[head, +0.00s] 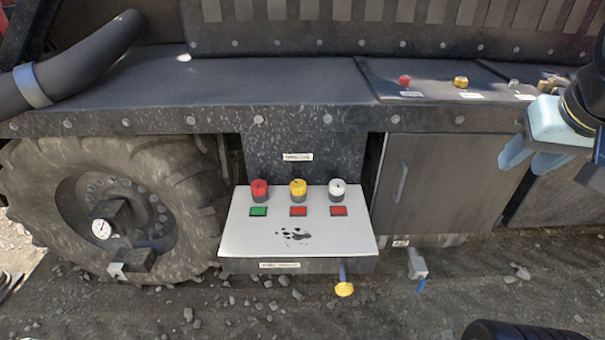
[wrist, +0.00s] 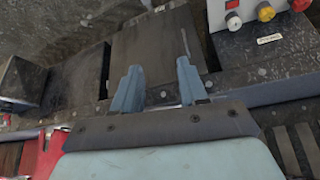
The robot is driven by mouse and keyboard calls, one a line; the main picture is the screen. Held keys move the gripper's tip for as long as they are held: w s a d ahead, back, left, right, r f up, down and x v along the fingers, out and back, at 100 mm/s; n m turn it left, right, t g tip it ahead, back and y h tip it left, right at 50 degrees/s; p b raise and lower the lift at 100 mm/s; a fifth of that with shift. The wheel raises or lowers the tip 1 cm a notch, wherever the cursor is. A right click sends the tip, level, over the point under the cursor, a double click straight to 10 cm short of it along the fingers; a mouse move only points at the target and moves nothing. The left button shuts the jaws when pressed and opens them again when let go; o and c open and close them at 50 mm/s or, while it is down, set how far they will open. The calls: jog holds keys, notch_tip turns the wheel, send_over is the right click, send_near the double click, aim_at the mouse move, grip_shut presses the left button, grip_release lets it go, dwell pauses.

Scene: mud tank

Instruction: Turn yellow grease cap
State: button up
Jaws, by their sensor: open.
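A yellow cap (head: 298,187) on a dark base sits on the white panel (head: 240,235), between a red cap (head: 259,187) and a white cap (head: 337,187). The wrist view shows this yellow cap (wrist: 266,12) at the upper right, cut close to the edge. A second yellow cap (head: 461,81) stands on the deck at the right. A yellow knob (head: 344,289) hangs below the panel. My gripper (head: 530,158) is at the far right of the head view, apart from all the caps. Its pale blue fingers (wrist: 158,88) are spread and empty.
Coloured square markers lie on the panel before the caps, beside a dark smudge. A large tyre (head: 170,170) stands left, with a gauge (head: 101,228). A cabinet door (head: 425,180) is right of the panel. Gravelly mud lies in front.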

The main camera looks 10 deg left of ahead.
jog(key=shift+o, duration=1.3)
jog(key=shift+w, duration=0.2)
jog(key=o, duration=0.4)
jog(key=w+a+n, duration=0.1)
jog(key=w+a, duration=0.1)
jog(key=w, duration=0.1)
jog(key=w+a+f+n, duration=0.1)
jog(key=w+a, duration=0.1)
jog(key=w+a+n, duration=0.1)
jog(key=w+a, duration=0.1)
jog(key=w, duration=0.1)
jog(key=shift+w+a+f+n+g, duration=0.2)
jog(key=shift+w+f+n+g, duration=0.1)
jog(key=shift+w+g, duration=0.1)
jog(key=n+g+y, duration=0.4)
jog(key=n, duration=0.7)
send_over(299, 183)
jog(key=s+d, duration=0.2)
jog(key=d, duration=0.3)
notch_tip(299, 183, down, 18)
jog(key=x, duration=0.9)
jog(key=w+x, duration=0.1)
jog(key=x, duration=0.3)
jog(key=shift+a+f, duration=0.1)
jog(key=shift+f, duration=0.2)
jog(key=shift+c, duration=0.2)
